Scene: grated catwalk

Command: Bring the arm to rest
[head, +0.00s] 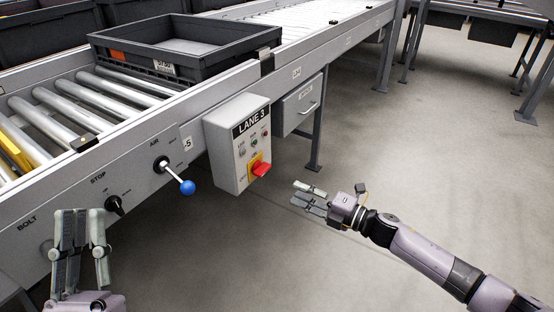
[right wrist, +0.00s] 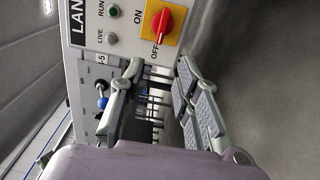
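My right gripper (head: 311,197) hangs over bare floor, to the right of and a little below the LANE 3 control box (head: 222,150), apart from it. The right wrist view shows its fingers (right wrist: 158,85) spread with nothing between them. My left gripper (head: 84,215) is low at the left, in front of the conveyor's side panel, fingers up. A gap shows between its fingers and it looks empty. The box carries a red rotary knob (head: 261,169) on a yellow plate, which also shows in the right wrist view (right wrist: 161,25) with ON and OFF marks.
The roller conveyor (head: 150,155) runs along the left with a dark tray (head: 130,60) on it. A blue-tipped AIR lever (head: 187,187) and a black STOP knob (head: 115,204) stick out of its side. A support leg (head: 315,130) stands behind the box.

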